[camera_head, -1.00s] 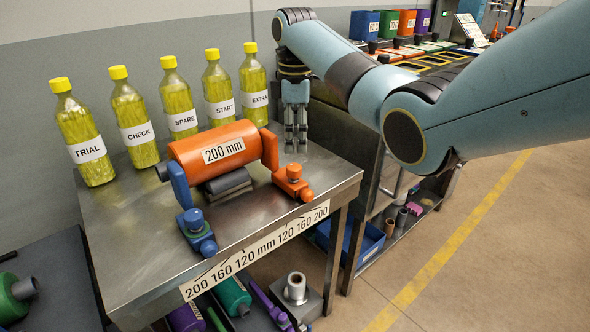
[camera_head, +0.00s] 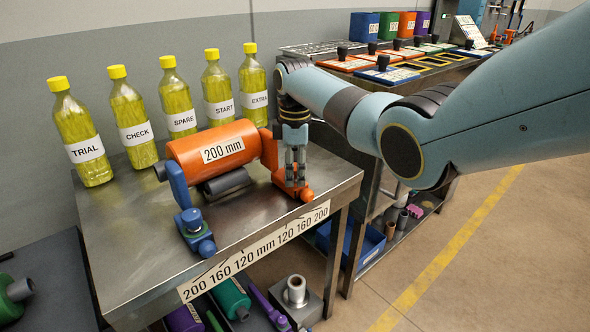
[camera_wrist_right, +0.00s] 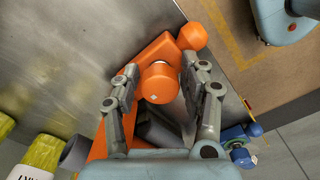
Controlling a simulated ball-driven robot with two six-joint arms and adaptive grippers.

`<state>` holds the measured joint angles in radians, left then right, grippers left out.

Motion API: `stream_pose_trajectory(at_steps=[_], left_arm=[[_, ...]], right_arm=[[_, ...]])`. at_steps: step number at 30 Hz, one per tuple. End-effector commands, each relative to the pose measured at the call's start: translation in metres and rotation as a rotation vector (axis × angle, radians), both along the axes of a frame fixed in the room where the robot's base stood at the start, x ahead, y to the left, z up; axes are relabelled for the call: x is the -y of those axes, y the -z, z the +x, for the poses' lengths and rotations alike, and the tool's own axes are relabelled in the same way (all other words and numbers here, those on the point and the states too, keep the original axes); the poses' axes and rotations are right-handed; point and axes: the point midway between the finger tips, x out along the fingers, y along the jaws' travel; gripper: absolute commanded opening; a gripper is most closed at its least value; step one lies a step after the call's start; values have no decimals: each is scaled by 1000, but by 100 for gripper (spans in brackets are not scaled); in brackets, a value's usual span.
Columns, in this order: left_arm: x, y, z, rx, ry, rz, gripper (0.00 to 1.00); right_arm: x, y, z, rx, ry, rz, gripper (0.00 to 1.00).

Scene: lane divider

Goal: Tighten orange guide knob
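The orange guide (camera_head: 280,180) stands at the right end of the orange 200 mm roller (camera_head: 190,152) on the metal table. Its round orange knob (camera_wrist_right: 160,82) shows in the right wrist view, with a small pale mark on top. My right gripper (camera_head: 295,183) points down over the guide, and its fingers hide the knob in the head view. In the wrist view the gripper (camera_wrist_right: 160,72) is open, one finger on each side of the knob, with gaps visible. The blue guide (camera_head: 190,220) with its blue knob stands at the roller's left end. My left gripper is not in view.
Several yellow labelled bottles (camera_head: 133,125) stand along the back of the table. The table's front edge carries a size strip (camera_head: 260,248). Bare table (camera_head: 120,235) lies left of the blue guide. Another bench with coloured bins (camera_head: 365,24) stands at the back right.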

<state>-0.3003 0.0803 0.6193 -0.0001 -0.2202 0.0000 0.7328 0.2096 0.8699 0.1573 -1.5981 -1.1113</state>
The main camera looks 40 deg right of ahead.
Motion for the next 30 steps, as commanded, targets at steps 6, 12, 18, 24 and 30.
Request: stream_pose_trajectory(at_steps=[6, 12, 18, 24, 30], left_arm=[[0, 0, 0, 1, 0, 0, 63], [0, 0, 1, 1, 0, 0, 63], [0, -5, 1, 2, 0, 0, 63], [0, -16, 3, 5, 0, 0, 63], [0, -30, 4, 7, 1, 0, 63]], right_arm=[[0, 0, 0, 0, 0, 0, 13], [0, 0, 0, -1, 2, 1, 1], [0, -1, 0, -1, 39, 1, 1], [-1, -3, -1, -2, 146, 0, 1], [-1, -3, -1, -3, 316, 1, 1]])
